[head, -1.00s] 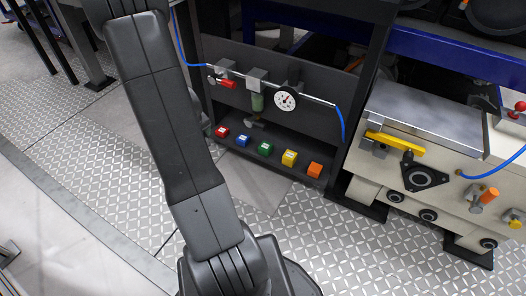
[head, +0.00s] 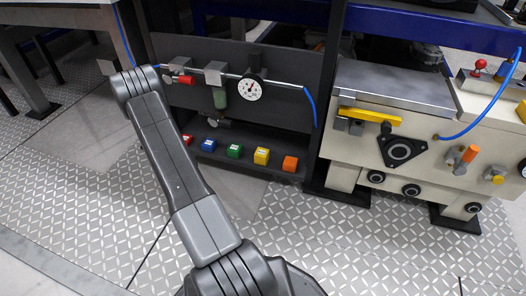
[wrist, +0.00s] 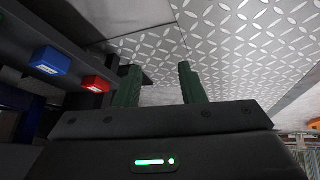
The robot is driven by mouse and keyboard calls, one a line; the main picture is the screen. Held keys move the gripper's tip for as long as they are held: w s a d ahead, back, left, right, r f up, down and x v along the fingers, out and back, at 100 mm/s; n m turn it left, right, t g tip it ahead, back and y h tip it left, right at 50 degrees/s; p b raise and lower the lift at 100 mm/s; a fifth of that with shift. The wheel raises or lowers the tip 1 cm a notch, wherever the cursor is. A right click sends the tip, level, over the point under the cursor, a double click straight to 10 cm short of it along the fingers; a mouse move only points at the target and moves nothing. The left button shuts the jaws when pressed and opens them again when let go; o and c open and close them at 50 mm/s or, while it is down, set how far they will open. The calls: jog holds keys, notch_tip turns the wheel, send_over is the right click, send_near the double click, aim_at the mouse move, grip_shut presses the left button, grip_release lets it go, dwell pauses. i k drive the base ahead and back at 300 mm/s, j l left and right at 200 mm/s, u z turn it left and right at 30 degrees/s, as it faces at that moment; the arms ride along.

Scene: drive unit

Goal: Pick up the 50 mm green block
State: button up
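The green block (head: 234,151) sits in a row of coloured blocks on the dark low shelf of the unit, between a blue block and a yellow block in the head view. Beyond the fingers is patterned floor plate. The blue block (wrist: 49,61) and the red block (wrist: 96,84) lie to the left of the fingers there. In the head view my gripper is not visible, and my arm partly covers the red block.
A yellow block (head: 261,156) and an orange block (head: 290,164) stand right of the green one. Above the shelf are a gauge (head: 250,88), valves and a blue hose (head: 310,106). A cream machine (head: 440,150) stands at right. Patterned floor (head: 330,235) in front is clear.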

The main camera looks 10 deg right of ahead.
aim_at(235, 150)
jog(key=j+z, duration=0.25)
jog(key=z, duration=0.2)
jog(key=i+j+z, duration=0.1)
jog(key=j+z, duration=0.5)
jog(key=z, duration=0.35)
jog(key=k+j+z, duration=0.1)
jog(key=j+z, duration=0.15)
jog(key=z, duration=0.2)
jog(key=j+z, duration=0.1)
jog(key=j, duration=0.35)
jog(key=k+j, duration=0.15)
jog(key=j, duration=0.25)
jog(key=k+j+z, duration=0.15)
jog(key=j, duration=0.7)
jog(key=i+j+z, duration=0.05)
